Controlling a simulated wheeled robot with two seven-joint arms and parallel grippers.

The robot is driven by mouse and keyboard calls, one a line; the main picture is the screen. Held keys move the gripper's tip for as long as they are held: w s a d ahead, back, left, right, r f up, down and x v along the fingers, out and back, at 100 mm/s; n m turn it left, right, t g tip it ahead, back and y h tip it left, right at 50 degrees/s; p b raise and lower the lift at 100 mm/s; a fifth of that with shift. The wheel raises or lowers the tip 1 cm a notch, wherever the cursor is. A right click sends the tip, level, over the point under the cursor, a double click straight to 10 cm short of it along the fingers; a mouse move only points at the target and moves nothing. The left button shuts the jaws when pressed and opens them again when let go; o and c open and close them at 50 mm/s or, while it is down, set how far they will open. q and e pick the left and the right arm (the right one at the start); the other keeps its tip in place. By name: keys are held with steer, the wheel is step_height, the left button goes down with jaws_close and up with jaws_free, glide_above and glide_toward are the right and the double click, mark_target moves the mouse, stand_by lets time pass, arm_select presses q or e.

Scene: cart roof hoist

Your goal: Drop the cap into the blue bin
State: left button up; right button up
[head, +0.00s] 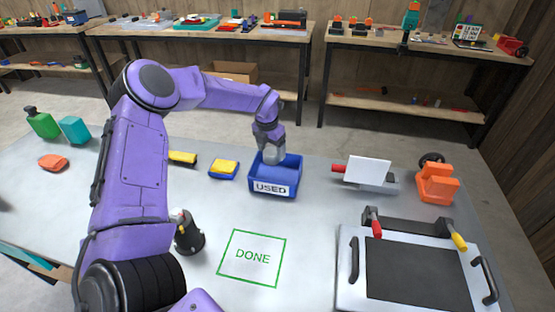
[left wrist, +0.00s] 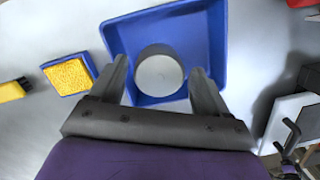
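The blue bin (head: 288,178), with a label reading USED, stands on the grey table. It also shows in the left wrist view (left wrist: 216,28). My left gripper (head: 270,154) points down over the bin. In the left wrist view the round grey cap (left wrist: 158,72) lies between the two fingers of my left gripper (left wrist: 158,66), within the bin's outline. Blue shows between the cap and each finger, so the gripper looks open. I cannot tell whether the cap rests on the bin's floor. My right gripper is not in view.
A yellow-and-blue sponge (head: 223,168) lies left of the bin. A dark cylinder (head: 188,235) stands beside my left arm. A green DONE square (head: 252,257) marks bare table in front. A black-topped panel (head: 415,275) and an orange device (head: 437,185) are at right.

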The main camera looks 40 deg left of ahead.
arm_select(q)
steer(key=shift+o, duration=0.6)
step_height(320, 180, up, 10)
steer(key=s+b, duration=0.1)
steer(key=shift+s+r+b, duration=0.2)
steer(key=shift+s+b, duration=0.05)
steer(key=shift+b, duration=0.1)
